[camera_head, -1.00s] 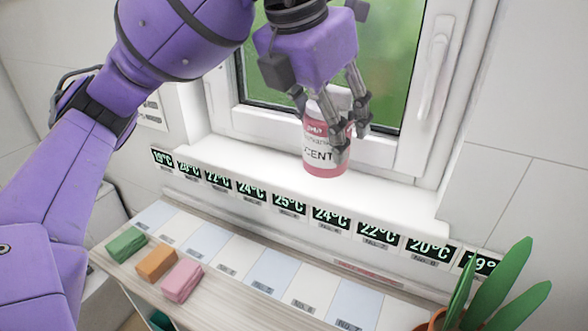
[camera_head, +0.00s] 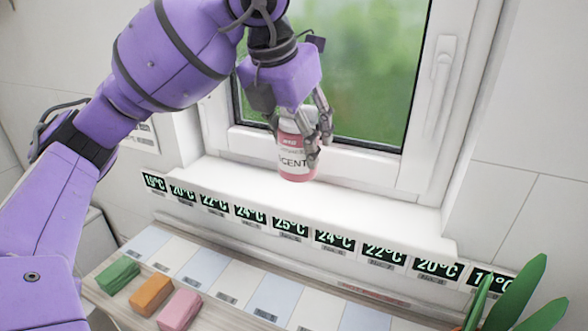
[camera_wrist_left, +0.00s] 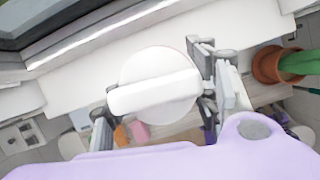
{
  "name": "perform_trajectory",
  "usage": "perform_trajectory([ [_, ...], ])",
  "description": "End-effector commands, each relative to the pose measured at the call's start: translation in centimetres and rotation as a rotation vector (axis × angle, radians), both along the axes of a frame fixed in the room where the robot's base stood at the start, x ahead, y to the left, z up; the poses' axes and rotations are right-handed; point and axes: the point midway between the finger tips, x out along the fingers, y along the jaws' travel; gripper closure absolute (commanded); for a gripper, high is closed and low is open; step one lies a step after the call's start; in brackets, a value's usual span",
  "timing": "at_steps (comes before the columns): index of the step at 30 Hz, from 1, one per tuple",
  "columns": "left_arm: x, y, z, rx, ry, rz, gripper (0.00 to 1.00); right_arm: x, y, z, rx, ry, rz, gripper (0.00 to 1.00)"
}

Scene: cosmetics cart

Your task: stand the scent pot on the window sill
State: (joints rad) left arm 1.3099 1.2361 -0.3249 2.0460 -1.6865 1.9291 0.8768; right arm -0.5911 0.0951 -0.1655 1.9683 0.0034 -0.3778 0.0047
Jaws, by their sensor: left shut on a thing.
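The scent pot (camera_head: 297,163) is a pink bottle with a white label and a light top. In the head view it is upright, at the window sill (camera_head: 360,203). I cannot tell whether its base touches the sill. My left gripper (camera_head: 298,140) is shut on it, with fingers on both sides of its upper part. In the left wrist view the pot's round white top (camera_wrist_left: 158,85) shows between the fingers, with the pale sill around it. My right gripper is not in view.
A row of temperature displays (camera_head: 290,226) runs along the sill's front. Below it a shelf holds green (camera_head: 118,275), orange (camera_head: 151,294) and pink blocks (camera_head: 180,309). A plant (camera_head: 510,295) stands at the lower right. The sill right of the pot is clear.

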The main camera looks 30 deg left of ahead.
Motion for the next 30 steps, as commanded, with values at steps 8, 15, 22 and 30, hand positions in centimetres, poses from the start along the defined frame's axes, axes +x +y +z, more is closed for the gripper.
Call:
perform_trajectory([
  [8,3.1,2.1,-4.3,-0.001,-0.002,0.001,0.90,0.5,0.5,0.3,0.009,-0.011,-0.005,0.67],
  [15,3.9,2.7,-5.5,-0.001,-0.004,-0.001,0.90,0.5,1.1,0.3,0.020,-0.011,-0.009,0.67],
  [22,4.1,2.9,-8.7,0.000,-0.002,-0.002,0.90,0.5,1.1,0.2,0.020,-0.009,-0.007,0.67],
  [30,4.2,2.9,-8.8,0.000,-0.006,-0.002,0.90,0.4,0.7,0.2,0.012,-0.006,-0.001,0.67],
])
